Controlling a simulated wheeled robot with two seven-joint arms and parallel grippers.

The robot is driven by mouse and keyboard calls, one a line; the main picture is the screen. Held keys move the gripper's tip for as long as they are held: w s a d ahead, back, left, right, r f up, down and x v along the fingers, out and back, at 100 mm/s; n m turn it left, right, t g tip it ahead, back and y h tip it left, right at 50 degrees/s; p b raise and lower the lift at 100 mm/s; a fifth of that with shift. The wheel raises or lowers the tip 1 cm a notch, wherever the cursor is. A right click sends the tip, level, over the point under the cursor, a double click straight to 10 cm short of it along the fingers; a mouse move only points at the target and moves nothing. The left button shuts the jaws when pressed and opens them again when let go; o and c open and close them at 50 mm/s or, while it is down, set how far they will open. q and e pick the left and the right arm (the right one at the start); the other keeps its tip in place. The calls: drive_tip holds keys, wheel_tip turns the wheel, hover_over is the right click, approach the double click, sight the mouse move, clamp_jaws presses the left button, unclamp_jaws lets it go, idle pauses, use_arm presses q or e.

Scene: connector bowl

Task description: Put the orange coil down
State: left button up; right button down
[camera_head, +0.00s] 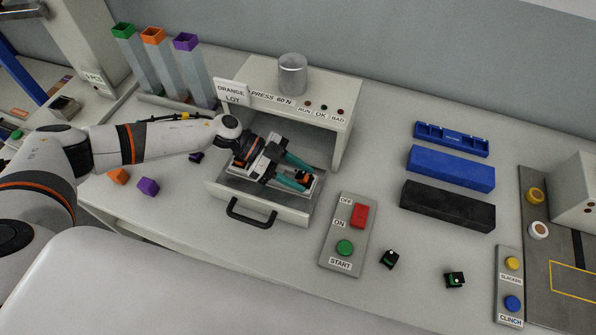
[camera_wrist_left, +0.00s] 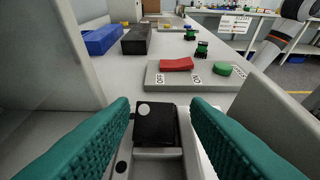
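The orange coil (camera_head: 301,177), a small black part with a bit of orange, is at the fingertips of my left gripper (camera_head: 297,170), over the pulled-out press drawer (camera_head: 293,213). In the left wrist view its black body with a white dot (camera_wrist_left: 154,124) sits at a pale holder in the drawer. My left gripper's green fingers (camera_wrist_left: 160,112) stand on both sides of it, with a gap showing at the right finger. The gripper looks open around the coil. The coil's underside is hidden. My right gripper is not in view.
The press (camera_head: 345,108) stands behind the drawer. A switch panel (camera_head: 338,263) lies right of the drawer. Two green coils (camera_head: 389,259) (camera_head: 454,280) lie farther right. Blue (camera_head: 450,169) and black (camera_head: 447,207) blocks lie behind them. Orange (camera_head: 118,176) and purple (camera_head: 148,187) pieces lie left.

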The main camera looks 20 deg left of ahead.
use_arm(q)
drive_tip(key=shift+r, duration=0.1)
drive_tip(key=b+v, duration=0.2)
drive_tip(key=v, duration=0.9)
drive_tip(key=shift+a+r+b, duration=0.3)
drive_tip(key=shift+a+r, duration=0.05)
drive_tip(key=shift+a, duration=0.1)
